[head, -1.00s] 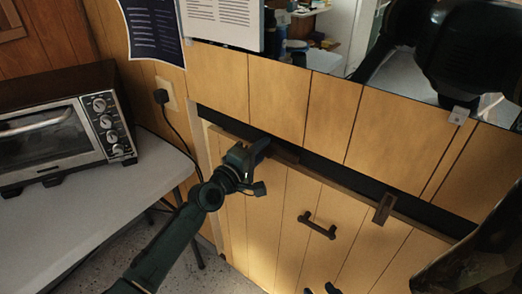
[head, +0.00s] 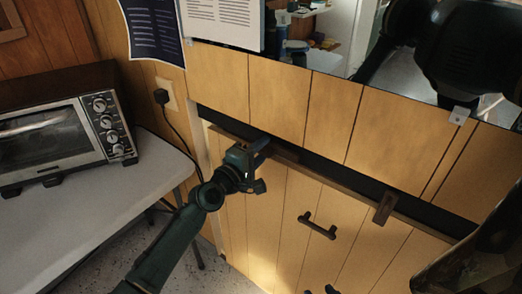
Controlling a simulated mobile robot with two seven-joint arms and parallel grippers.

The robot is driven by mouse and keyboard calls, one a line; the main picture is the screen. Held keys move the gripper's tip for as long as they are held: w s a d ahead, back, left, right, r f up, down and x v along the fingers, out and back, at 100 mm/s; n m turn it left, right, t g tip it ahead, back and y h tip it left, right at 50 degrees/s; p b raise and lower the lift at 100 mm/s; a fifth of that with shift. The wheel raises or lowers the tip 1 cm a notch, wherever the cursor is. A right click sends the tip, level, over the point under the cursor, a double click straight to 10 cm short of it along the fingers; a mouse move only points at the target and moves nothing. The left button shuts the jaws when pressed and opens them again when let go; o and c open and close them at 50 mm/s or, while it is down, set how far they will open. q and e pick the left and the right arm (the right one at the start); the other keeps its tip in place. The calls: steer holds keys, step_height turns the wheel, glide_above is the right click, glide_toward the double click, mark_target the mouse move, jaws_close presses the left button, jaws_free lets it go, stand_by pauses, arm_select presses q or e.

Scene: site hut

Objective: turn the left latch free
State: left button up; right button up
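A board panel (head: 285,215) of upright planks is set in the wall below a dark gap. The right latch (head: 384,207) stands upright across the panel's top edge.
A dark bar handle (head: 317,225) sits on the panel. A toaster oven (head: 65,135) stands on a pale table (head: 100,205) at the left. A mirror (head: 350,35) above the panel reflects dark robot parts. A black plug and cord (head: 161,97) hang on the wall.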

arm_select(q)
steer(key=v, duration=1.3)
steer(key=shift+p, duration=0.4)
steer(key=shift+s+a, duration=0.1)
